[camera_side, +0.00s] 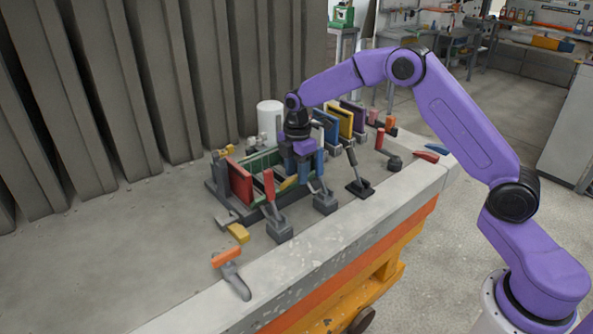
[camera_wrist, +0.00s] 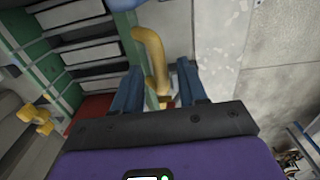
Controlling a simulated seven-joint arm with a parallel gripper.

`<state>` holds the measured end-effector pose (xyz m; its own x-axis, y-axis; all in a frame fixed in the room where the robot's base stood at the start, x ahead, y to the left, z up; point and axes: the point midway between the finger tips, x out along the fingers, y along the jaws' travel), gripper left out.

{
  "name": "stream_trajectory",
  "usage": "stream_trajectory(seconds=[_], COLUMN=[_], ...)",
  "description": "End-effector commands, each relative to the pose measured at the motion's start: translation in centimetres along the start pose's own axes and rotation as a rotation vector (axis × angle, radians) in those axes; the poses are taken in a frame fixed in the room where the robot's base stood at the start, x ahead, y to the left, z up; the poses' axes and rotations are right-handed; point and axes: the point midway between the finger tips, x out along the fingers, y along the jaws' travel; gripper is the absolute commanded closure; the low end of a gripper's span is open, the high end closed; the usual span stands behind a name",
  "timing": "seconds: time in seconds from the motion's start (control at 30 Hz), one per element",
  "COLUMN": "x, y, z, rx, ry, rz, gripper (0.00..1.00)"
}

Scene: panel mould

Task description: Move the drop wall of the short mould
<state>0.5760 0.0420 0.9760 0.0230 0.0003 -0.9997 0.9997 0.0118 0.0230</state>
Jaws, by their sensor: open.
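My gripper (camera_side: 304,174) is low over the mould at the middle of the bench in the side view, pointing down. In the wrist view its two blue fingers (camera_wrist: 158,78) are apart. A curved yellow handle (camera_wrist: 150,50) runs between them, and I cannot tell whether either finger touches it. A green mould frame (camera_wrist: 58,62) with pale slots lies left of the fingers; it also shows in the side view (camera_side: 262,160), partly behind my gripper. A red wall (camera_side: 240,182) stands upright at the mould's left end. Which part is the drop wall is not clear.
Clamps with upright levers, including a red-handled one (camera_side: 268,186), stand along the front. Blue (camera_side: 326,128) and yellow (camera_side: 345,118) panels stand behind my gripper. A white cylinder (camera_side: 269,122) is at the back. An orange-handled tool (camera_side: 228,258) lies front left. The bench's left is clear.

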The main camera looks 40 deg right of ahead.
Motion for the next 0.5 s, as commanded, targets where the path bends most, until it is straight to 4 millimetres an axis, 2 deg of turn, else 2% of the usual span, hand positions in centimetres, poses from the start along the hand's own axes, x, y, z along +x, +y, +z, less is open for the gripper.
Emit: stream_trajectory(seconds=[0.13, 0.17, 0.2, 0.27, 0.3, 0.5], x=[0.00, 0.00, -0.01, -0.01, -0.01, -0.04], y=[-0.01, -0.01, -0.01, -0.01, -0.02, 0.01], z=[0.00, 0.00, 0.00, -0.01, -0.01, -0.02], rx=[0.000, 0.000, 0.000, 0.000, 0.000, 0.000], ry=[0.000, 0.000, 0.000, 0.000, 0.000, 0.000], rz=[0.000, 0.000, -0.001, -0.001, -0.001, -0.001], gripper=[0.58, 0.61, 0.74, 0.94, 1.00, 1.00])
